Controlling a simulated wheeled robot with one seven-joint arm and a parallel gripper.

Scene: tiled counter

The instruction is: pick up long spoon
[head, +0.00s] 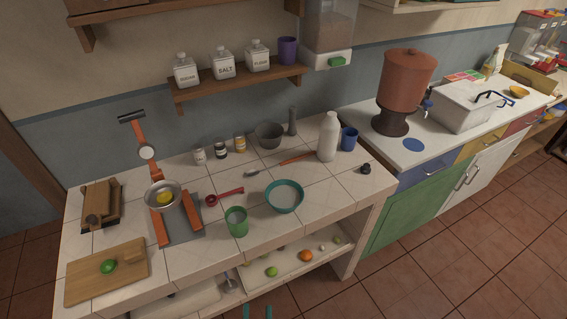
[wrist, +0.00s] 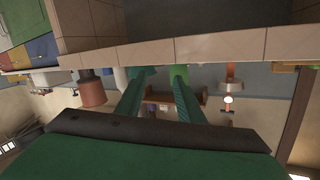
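A long spoon (head: 283,164) with an orange-brown handle and a grey bowl lies on the tiled counter, towards the back right. Its bowl end points left and its handle points right to the white bottle. My gripper (head: 257,311) shows only as two teal fingertips at the bottom edge of the head view, low in front of the counter and far from the spoon. In the wrist view my gripper (wrist: 161,74) has two green fingers spread apart with nothing between them. I cannot make out the spoon in the wrist view.
A teal bowl (head: 285,196), green cup (head: 236,221) and red measuring spoon (head: 225,196) stand between the front edge and the long spoon. A white bottle (head: 328,138), blue cup (head: 349,139) and grey mortar (head: 269,135) are around it. The lower shelf (head: 290,266) holds fruit.

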